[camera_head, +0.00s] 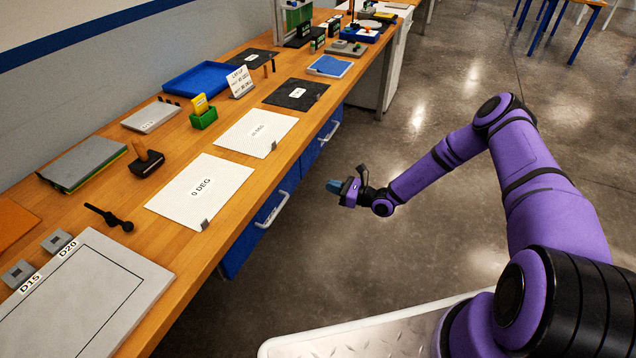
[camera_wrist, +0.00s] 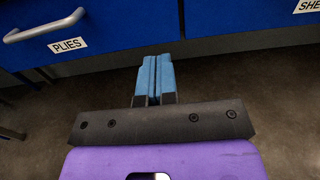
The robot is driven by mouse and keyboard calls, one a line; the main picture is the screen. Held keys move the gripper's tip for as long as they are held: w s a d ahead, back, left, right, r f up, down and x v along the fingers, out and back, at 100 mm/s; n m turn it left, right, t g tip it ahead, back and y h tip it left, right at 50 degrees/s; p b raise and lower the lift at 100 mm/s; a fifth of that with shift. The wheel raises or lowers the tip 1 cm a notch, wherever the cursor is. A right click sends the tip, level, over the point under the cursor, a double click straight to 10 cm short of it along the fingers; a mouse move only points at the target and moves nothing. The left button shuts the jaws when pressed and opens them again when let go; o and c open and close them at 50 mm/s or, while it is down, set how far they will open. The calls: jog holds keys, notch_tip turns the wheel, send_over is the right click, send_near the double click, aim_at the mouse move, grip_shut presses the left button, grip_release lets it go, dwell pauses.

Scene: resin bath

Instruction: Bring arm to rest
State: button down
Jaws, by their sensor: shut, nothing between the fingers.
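My purple arm reaches out over the open floor to the right of the workbench (camera_head: 232,187) in the head view. My gripper (camera_head: 333,186) is in front of the bench's blue drawers, apart from them and below the bench top. In the wrist view its two blue fingers (camera_wrist: 155,78) lie side by side, shut, with nothing held. A blue drawer front labelled PLIES (camera_wrist: 65,42) is ahead of the fingers.
The bench top holds white sheets (camera_head: 193,205), dark sheets (camera_head: 297,94), a blue tray (camera_head: 207,80), a green box (camera_head: 203,118) and a grey plate (camera_head: 85,300). Drawer handles (camera_head: 272,211) stick out toward the aisle. Grey floor (camera_head: 440,110) is clear around the arm.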

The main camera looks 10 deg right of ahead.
jog(key=shift+v, duration=1.3)
jog(key=s+r+n+g+h, duration=0.2)
jog(key=s+r+n+g, duration=0.3)
jog(key=r, duration=0.7)
jog(key=s+r+n+g+h, duration=0.2)
jog(key=s+r+n+g, duration=0.15)
jog(key=r+n, duration=0.7)
jog(key=s+r+n+g+h, duration=0.2)
jog(key=s+r+n+g, duration=0.15)
jog(key=r, duration=1.15)
jog(key=s+d+r+n+t+h, duration=0.3)
jog(key=s+r, duration=0.6)
jog(key=s, duration=0.5)
jog(key=s+d+r+n+t+h, duration=0.3)
jog(key=s+r, duration=0.6)
jog(key=s, duration=0.5)
jog(key=shift+d+t+h, duration=0.3)
jog(key=shift+d+h, duration=0.5)
jog(key=shift+h, duration=0.5)
jog(key=shift+r, duration=0.1)
